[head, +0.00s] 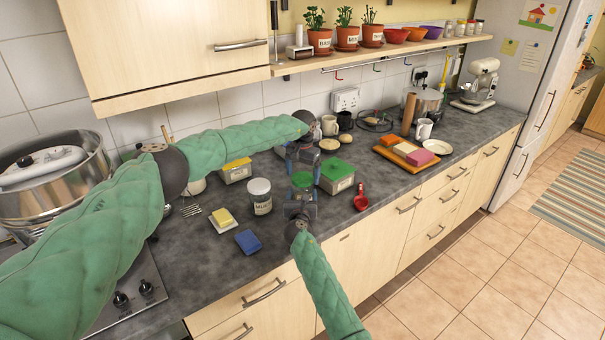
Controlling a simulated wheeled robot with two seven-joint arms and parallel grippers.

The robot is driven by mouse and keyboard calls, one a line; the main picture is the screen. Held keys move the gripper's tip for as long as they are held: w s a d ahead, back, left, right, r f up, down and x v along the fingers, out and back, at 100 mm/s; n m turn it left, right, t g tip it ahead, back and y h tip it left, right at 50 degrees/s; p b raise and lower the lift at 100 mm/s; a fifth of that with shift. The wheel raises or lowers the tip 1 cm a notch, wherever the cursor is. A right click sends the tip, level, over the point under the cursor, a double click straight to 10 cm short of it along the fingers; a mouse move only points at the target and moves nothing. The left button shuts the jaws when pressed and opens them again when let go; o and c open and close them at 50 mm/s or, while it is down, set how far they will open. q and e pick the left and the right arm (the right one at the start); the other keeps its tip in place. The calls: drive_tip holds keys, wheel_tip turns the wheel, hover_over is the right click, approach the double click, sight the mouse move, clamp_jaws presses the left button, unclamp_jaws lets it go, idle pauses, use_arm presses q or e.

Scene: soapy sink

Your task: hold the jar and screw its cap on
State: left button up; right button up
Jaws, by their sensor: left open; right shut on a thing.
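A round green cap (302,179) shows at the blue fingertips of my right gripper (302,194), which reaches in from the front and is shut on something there. The gripper hides what lies under the cap, so I cannot tell whether it sits on a jar or how straight it is. My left gripper (303,160) comes in from the left, points down just behind and above the green cap, and is open.
A yellow-lidded tin (236,171), a yellow sponge (222,217) and a blue sponge (248,241) are to the left. Bare counter (400,190) lies right.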

use_arm(q)
drive_tip(key=shift+r, duration=2.2)
drive_tip(key=shift+c, duration=0.3)
